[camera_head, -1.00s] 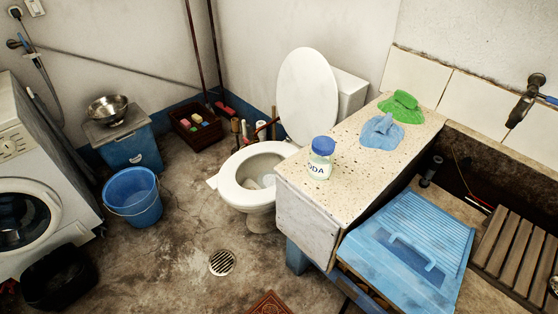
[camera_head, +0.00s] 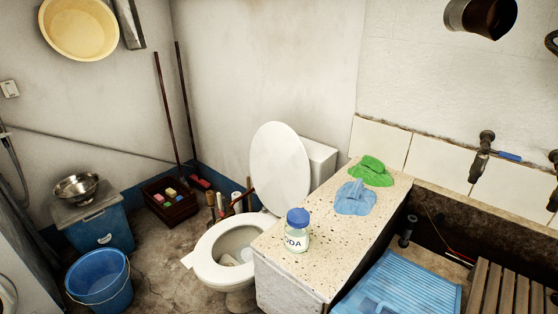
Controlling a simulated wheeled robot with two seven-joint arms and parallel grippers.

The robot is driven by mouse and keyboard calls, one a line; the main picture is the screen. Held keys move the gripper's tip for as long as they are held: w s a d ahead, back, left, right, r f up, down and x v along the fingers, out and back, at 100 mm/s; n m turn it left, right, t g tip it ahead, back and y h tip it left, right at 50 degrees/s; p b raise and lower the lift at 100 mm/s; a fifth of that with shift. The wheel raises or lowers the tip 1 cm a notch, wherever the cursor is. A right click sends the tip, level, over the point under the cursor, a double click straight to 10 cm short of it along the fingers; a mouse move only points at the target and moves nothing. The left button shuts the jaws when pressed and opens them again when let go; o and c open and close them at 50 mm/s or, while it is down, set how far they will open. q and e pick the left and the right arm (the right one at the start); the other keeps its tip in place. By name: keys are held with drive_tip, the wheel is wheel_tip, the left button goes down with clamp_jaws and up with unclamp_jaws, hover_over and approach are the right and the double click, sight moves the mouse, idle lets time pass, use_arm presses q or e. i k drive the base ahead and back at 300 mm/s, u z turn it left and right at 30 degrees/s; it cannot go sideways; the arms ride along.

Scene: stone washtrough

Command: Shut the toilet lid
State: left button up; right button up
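The white toilet (camera_head: 238,290) stands on the floor left of the stone counter. Its oval lid (camera_head: 279,166) is raised and leans back toward the cistern (camera_head: 321,160). The seat ring (camera_head: 203,264) is down on the bowl, and the bowl opening shows. The counter hides the right side of the bowl. Neither of my grippers is in the head view.
A soda jar with a blue cap (camera_head: 297,232) stands on the stone counter (camera_head: 320,257) beside the bowl. Blue (camera_head: 355,199) and green (camera_head: 371,172) cloths lie farther back. A blue bucket (camera_head: 98,282) and a brown crate (camera_head: 169,204) stand left. Brushes (camera_head: 222,204) stand behind the bowl.

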sight(280, 166)
drive_tip(key=u, duration=1.95)
drive_tip(key=i, duration=2.25)
drive_tip(key=z, duration=1.85)
drive_tip(key=i, duration=0.6)
drive_tip(key=z, duration=1.5)
